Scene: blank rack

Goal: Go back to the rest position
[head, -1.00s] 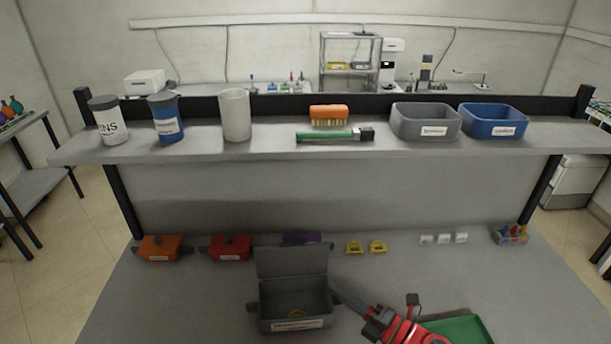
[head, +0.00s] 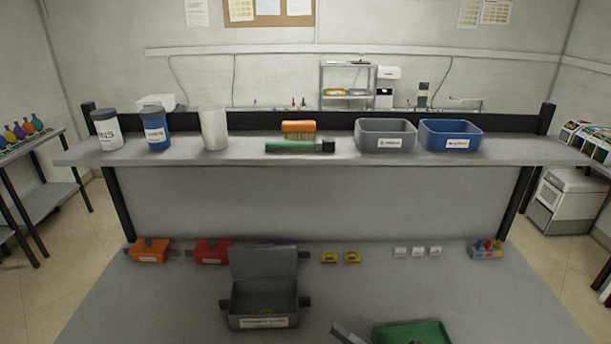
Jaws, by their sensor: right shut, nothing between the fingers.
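My right gripper (head: 340,328) shows only as dark, shut fingers at the bottom edge, pointing up and left with nothing between them. It is above the table, right of the open grey box (head: 263,322) and left of the green tray (head: 430,334); it does not appear to touch the box. The rest of my right arm is mostly below the picture. My left gripper is not in view.
The grey box's lid (head: 263,262) stands up. An orange box (head: 149,251), a red box (head: 211,252), yellow pieces (head: 341,257) and white blocks (head: 417,251) line the table's back. A raised shelf (head: 300,156) holds cups, a brush and bins.

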